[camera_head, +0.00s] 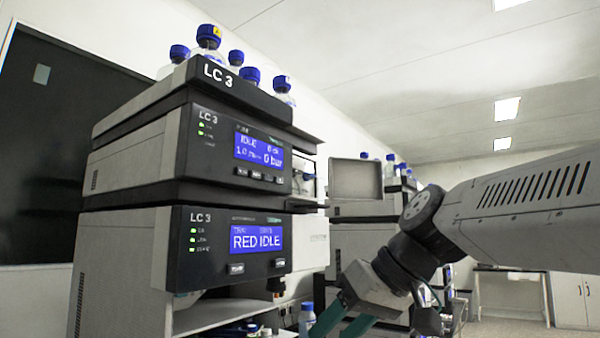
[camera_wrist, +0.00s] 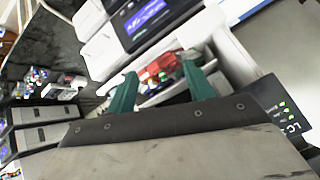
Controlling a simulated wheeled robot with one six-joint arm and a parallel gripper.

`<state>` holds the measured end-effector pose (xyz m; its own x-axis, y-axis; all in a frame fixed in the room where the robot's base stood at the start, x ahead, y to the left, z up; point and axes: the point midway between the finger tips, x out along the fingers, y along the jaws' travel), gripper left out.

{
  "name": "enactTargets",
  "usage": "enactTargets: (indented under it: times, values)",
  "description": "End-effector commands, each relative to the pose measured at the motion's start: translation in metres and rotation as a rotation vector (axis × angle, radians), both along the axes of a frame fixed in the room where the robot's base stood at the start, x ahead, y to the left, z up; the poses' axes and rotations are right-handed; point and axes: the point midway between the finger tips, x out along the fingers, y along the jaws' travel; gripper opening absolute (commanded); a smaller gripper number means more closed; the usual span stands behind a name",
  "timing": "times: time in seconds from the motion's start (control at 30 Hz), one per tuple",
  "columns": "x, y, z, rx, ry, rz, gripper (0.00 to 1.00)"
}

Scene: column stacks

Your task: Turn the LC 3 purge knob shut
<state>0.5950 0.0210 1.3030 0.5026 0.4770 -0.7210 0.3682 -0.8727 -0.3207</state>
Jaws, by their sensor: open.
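The LC 3 stack (camera_head: 190,230) stands at the left in the head view. Its upper module (camera_head: 215,150) has a blue screen (camera_head: 258,148) reading IDLE and 0 bar. The lower module (camera_head: 180,270) has a screen (camera_head: 256,238) reading RED IDLE. I cannot make out the purge knob in either view. My gripper (camera_head: 346,312) is low, to the right of the stack, with its lower end cut off by the frame. In the wrist view my gripper (camera_wrist: 158,70) has its two green fingers apart. A red object (camera_wrist: 161,68) shows between and beyond them; whether it touches them is unclear.
Blue-capped bottles (camera_head: 209,37) stand on top of the LC 3 stack. A second stack (camera_head: 362,236) with bottles stands behind my arm. A blue-capped bottle (camera_head: 307,318) stands near my gripper. A shelf (camera_head: 215,316) lies under the lower module. Open floor (camera_head: 510,325) shows at the right.

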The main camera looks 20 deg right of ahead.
Motion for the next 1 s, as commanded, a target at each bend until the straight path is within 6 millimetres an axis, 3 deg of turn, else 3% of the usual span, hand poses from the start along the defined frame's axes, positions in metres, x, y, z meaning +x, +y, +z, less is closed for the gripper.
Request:
enactTargets:
  times: [0.03,0.1,0.2,0.3,0.4,0.53,1.0]
  values:
    - [0.035,-0.005,0.046,0.051,-0.130,0.024,0.53]
    - [0.073,-0.012,0.106,0.099,-0.320,0.060,0.53]
    - [0.110,-0.031,0.182,0.133,-0.566,0.083,0.53]
    - [0.131,-0.050,0.236,0.141,-0.748,0.086,0.53]
    - [0.141,-0.062,0.268,0.139,-0.859,0.083,0.53]
    - [0.149,-0.064,0.282,0.137,-0.911,0.084,0.53]
    - [0.201,-0.025,0.282,0.137,-0.909,0.084,0.53]
